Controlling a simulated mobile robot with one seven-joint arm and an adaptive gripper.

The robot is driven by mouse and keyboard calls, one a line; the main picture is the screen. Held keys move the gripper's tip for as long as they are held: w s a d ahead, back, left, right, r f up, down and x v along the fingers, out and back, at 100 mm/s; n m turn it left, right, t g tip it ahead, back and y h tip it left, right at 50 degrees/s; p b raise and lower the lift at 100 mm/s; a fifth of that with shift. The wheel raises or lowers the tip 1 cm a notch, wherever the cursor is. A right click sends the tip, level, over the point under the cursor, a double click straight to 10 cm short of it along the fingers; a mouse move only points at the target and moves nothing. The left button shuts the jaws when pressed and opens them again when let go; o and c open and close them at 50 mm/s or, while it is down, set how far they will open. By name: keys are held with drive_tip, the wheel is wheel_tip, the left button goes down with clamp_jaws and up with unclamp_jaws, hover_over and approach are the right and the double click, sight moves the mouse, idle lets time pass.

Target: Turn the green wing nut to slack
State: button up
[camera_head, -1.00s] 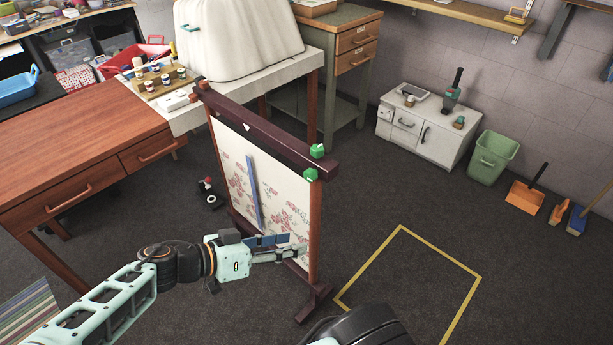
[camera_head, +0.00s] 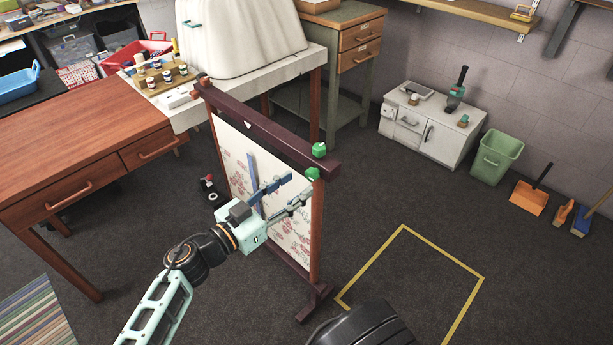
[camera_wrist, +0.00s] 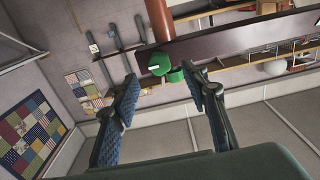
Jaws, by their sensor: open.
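Two green pieces sit at the right end of the dark top bar (camera_head: 265,135) of an upright frame. One green piece (camera_head: 319,150) is on the bar's end, and the other green piece (camera_head: 312,174) is just below it. In the wrist view they show as a larger green piece with a pale mark (camera_wrist: 160,62) and a smaller one (camera_wrist: 176,75). I cannot tell which is the wing nut. My gripper (camera_head: 298,187) is open and empty, just below and left of them, with its fingers toward the bar. In the wrist view the pieces appear between and beyond the fingertips (camera_wrist: 164,84).
A wooden desk (camera_head: 75,160) stands left and a white table (camera_head: 188,115) behind. Floor inside the yellow outline (camera_head: 440,262) is mostly clear.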

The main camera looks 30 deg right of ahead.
sight(309, 176)
drive_tip(key=shift+x, duration=2.4)
clamp_jaws()
